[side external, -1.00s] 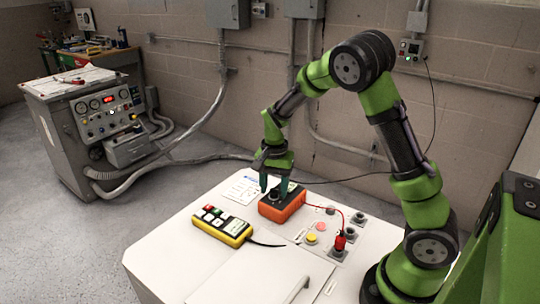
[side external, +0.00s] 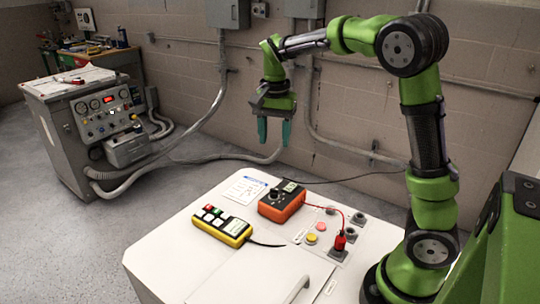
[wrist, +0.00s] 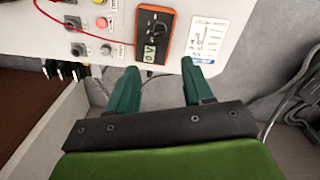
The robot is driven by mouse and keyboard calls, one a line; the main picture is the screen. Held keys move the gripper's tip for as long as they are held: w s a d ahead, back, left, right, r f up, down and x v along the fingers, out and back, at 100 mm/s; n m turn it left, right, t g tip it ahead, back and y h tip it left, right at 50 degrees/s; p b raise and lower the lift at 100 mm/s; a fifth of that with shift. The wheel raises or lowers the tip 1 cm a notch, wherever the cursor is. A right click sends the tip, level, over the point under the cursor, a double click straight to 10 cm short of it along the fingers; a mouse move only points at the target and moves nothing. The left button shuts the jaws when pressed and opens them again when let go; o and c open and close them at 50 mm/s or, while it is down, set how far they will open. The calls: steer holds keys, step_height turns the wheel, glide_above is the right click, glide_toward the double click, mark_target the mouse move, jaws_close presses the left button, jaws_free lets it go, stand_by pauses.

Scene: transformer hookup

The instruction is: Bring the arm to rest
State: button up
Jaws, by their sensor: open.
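My gripper (side external: 274,131) hangs in the air above the far side of the white cabinet top (side external: 180,245), fingers pointing down, apart and empty. In the wrist view its two green fingertips (wrist: 160,70) stand well apart with nothing between them. An orange multimeter (side external: 282,202) with a dark dial lies on the cabinet top below my gripper, clear of the fingers. It also shows in the wrist view (wrist: 167,22), with its display lit. A red lead runs from it to a red plug (side external: 340,242) standing at the sockets on the right.
A yellow pendant (side external: 222,226) with coloured buttons lies left of the multimeter. A printed sheet (side external: 246,189) lies behind it. Yellow and pink buttons (side external: 311,238) and grey sockets sit on the panel. A grey console (side external: 90,125) stands at the left. The air around my gripper is free.

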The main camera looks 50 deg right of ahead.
steer(key=shift+r, duration=0.55)
steer(key=s+a+r+n+t+y, duration=0.1)
steer(key=s+a+n+t, duration=0.6)
steer(key=s, duration=0.8)
steer(key=a+n+y, duration=0.1)
steer(key=a+n, duration=0.2)
steer(key=a, duration=0.2)
steer(key=shift+s+a+r, duration=0.2)
steer(key=shift+s+a, duration=0.05)
steer(key=shift+a, duration=0.1)
